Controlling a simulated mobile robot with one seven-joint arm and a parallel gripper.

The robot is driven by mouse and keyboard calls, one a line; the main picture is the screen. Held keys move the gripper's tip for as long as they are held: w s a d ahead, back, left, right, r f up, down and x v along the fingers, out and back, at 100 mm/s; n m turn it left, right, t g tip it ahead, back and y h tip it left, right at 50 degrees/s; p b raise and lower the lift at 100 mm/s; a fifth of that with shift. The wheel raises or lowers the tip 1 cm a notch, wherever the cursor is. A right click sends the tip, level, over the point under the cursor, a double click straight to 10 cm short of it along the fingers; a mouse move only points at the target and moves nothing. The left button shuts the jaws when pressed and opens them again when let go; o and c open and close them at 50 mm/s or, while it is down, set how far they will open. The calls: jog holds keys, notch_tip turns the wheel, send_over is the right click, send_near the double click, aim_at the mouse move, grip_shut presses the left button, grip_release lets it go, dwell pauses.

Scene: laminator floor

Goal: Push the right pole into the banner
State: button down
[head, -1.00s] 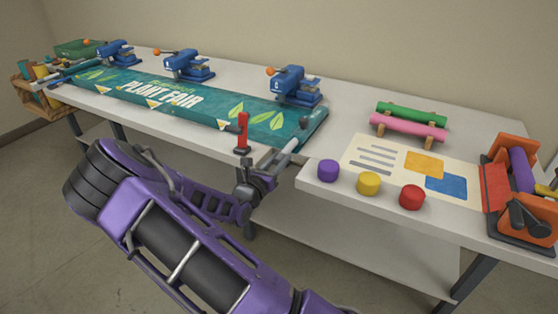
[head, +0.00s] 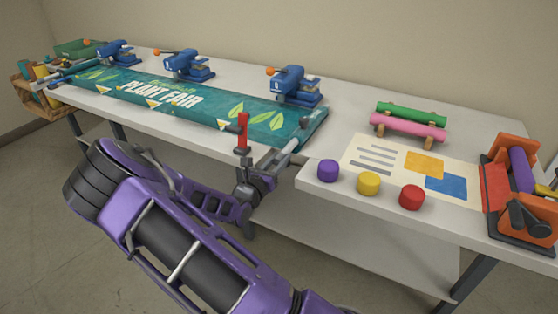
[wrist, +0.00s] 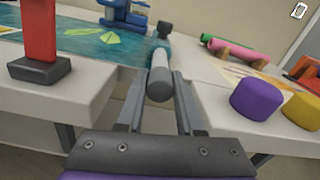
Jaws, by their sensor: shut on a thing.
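The teal "PLANT FAIR" banner (head: 225,112) lies flat on the long table. The right pole (head: 289,147) is a light grey rod in line with the sleeve at the banner's right edge. Its near end sticks out toward the table's front; the sleeve hides how far it reaches in. My gripper (head: 268,168) is shut on the pole's near part at the table's front edge. In the wrist view, the pole (wrist: 160,78) lies between my fingers (wrist: 158,98), pointing away into the teal sleeve (wrist: 161,45). A dark knob (head: 307,115) shows near the sleeve's far end.
A red upright handle on a dark base (head: 243,133) stands just left of my gripper. Blue clamps (head: 295,88) line the banner's back. Purple (head: 328,170), yellow (head: 369,183) and red (head: 411,197) cylinders stand to the right. Pink and green rolls (head: 410,125) lie behind.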

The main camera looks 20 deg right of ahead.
dwell(0.3)
jog(key=x, duration=0.4)
jog(key=shift+w, duration=0.1)
jog(key=c, duration=0.5)
grip_release()
jog(key=shift+c, duration=0.2)
jog(key=p+v, duration=0.2)
jog(key=v, duration=1.5)
jog(key=shift+s, duration=0.2)
jog(key=shift+a, duration=0.1)
